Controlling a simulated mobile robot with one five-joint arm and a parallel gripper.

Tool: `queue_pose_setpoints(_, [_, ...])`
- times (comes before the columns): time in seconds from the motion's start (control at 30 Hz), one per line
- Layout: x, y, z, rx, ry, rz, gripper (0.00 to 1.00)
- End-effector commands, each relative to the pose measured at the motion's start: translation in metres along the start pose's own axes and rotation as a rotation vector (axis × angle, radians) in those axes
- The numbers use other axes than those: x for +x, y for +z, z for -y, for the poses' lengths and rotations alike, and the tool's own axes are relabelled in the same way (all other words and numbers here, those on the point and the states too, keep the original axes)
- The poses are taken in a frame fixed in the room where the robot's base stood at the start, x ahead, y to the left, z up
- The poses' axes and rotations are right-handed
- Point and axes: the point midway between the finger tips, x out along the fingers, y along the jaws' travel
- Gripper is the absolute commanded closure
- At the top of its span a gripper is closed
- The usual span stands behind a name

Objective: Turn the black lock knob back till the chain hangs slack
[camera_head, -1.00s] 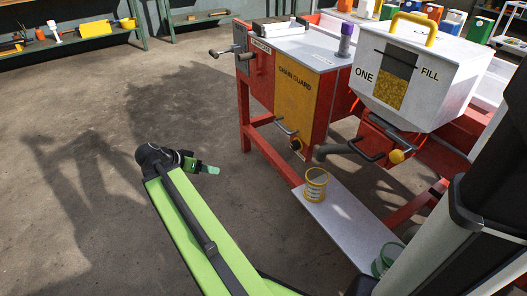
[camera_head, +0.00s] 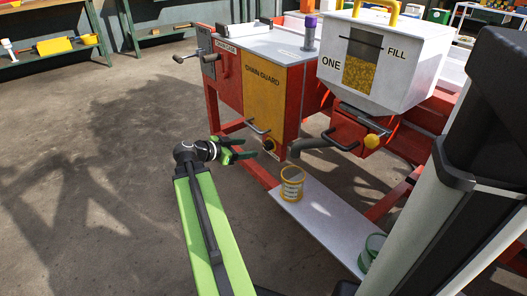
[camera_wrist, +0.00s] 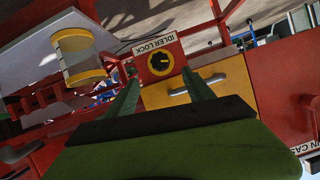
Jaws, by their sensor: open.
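The black lock knob (camera_wrist: 160,63) sits on a round yellow plate under an "IDLER LOCK" label in the wrist view, upside down there. In the head view the knob (camera_head: 270,146) is small, low on the red machine below the yellow chain guard (camera_head: 268,92). My gripper (camera_head: 243,150) is open, just left of the knob in the picture and pointing towards it. In the wrist view my gripper (camera_wrist: 160,86) has its green fingers spread to either side below the knob, with nothing between them. I see no contact. The chain is not visible.
A grey bar handle (camera_head: 258,128) sticks out near the knob. A dark spout (camera_head: 312,144) is to its right. A yellow-rimmed clear cup (camera_head: 291,184) stands on the white board (camera_head: 325,212) below. A hopper (camera_head: 385,55) is at right. The floor to the left is clear.

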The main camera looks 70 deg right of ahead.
Motion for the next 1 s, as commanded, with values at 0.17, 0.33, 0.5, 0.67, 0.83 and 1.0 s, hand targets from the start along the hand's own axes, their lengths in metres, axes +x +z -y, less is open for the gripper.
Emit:
queue_pose_setpoints(0.17, [0.048, 0.005, 0.000, 0.001, 0.003, 0.000, 0.39])
queue_pose_setpoints(0.33, [0.081, 0.003, 0.001, 0.001, 0.001, 0.001, 0.39])
queue_pose_setpoints(0.5, [0.096, 0.001, 0.001, 0.000, -0.001, 0.001, 0.39])
queue_pose_setpoints(0.67, [0.098, 0.000, 0.000, 0.000, -0.001, 0.001, 0.39])
queue_pose_setpoints(0.83, [0.098, 0.000, 0.000, 0.000, -0.001, 0.001, 0.43])
queue_pose_setpoints(1.0, [0.098, 0.000, 0.001, 0.000, -0.001, 0.001, 0.65])
